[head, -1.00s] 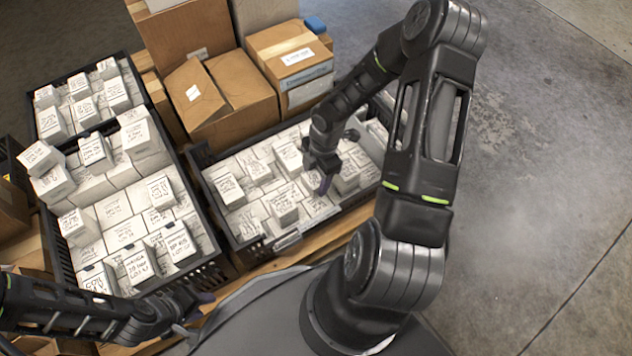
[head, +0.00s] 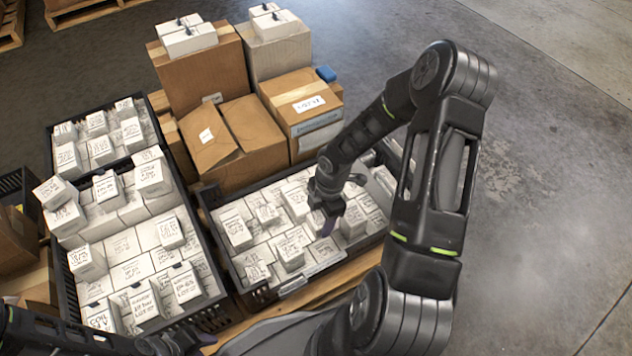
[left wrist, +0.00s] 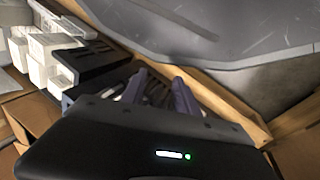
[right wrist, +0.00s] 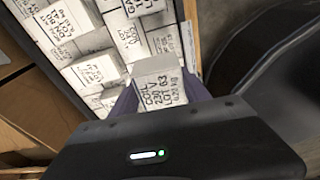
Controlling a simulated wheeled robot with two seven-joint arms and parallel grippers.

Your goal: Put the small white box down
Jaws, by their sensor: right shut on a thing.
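My right gripper (right wrist: 160,95) is shut on the small white box (right wrist: 158,82), with a purple finger on each side of it. Its handwritten label faces the right wrist camera. In the head view my right gripper (head: 332,215) is over the right part of the front black crate (head: 262,296), which is packed with white boxes. I cannot tell whether the held box touches the boxes beneath. My left gripper (left wrist: 160,88) is open and empty, its purple fingers apart. In the head view it is low at the bottom edge, in front of the left crate (head: 205,318).
Cardboard boxes (head: 240,140) stand behind the front crate, two carrying white cases (head: 187,36) on top. The left crate and another crate (head: 100,135) behind it hold many white boxes, some stacked high. Bare concrete floor (head: 560,190) lies to the right.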

